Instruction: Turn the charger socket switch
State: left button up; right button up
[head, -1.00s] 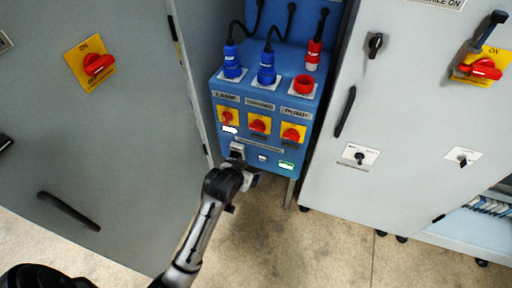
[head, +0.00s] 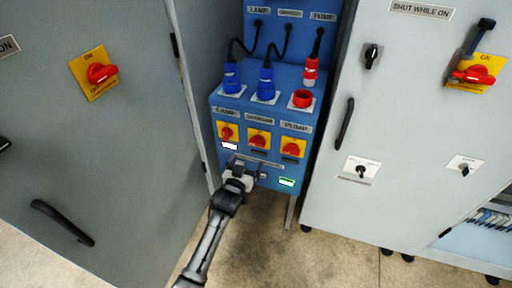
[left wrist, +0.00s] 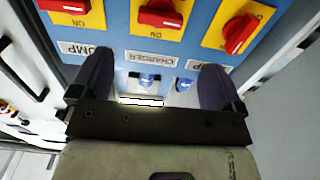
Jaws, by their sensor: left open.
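The charger socket switch (head: 258,139) is the middle one of three red rotary switches on yellow plates on the blue panel. In the left wrist view the middle red knob (left wrist: 160,14) shows at the top edge, beside a CHARGER label (left wrist: 152,58). My left gripper (head: 248,166) is in front of the panel, just below the charger switch in the head view. In the left wrist view my left gripper (left wrist: 155,88) is open, with nothing between its fingers. The knob is beyond the fingertips, apart from them. My right gripper is not in view.
The lamp switch (head: 227,132) and pump switch (head: 292,149) flank the charger switch closely. Blue plugs (head: 266,82) and a red plug (head: 310,72) with cables are above. Grey cabinets (head: 130,150) stand on both sides. The floor (head: 262,240) below is clear.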

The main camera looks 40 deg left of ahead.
aim_at(256, 144)
pick_arm(q)
jog(key=b+x, duration=0.3)
jog(key=x, duration=0.5)
jog(key=shift+w+a+b, duration=0.15)
jog(key=shift+w+b, duration=0.2)
jog(key=shift+b+x, duration=0.3)
jog(key=shift+x, duration=0.55)
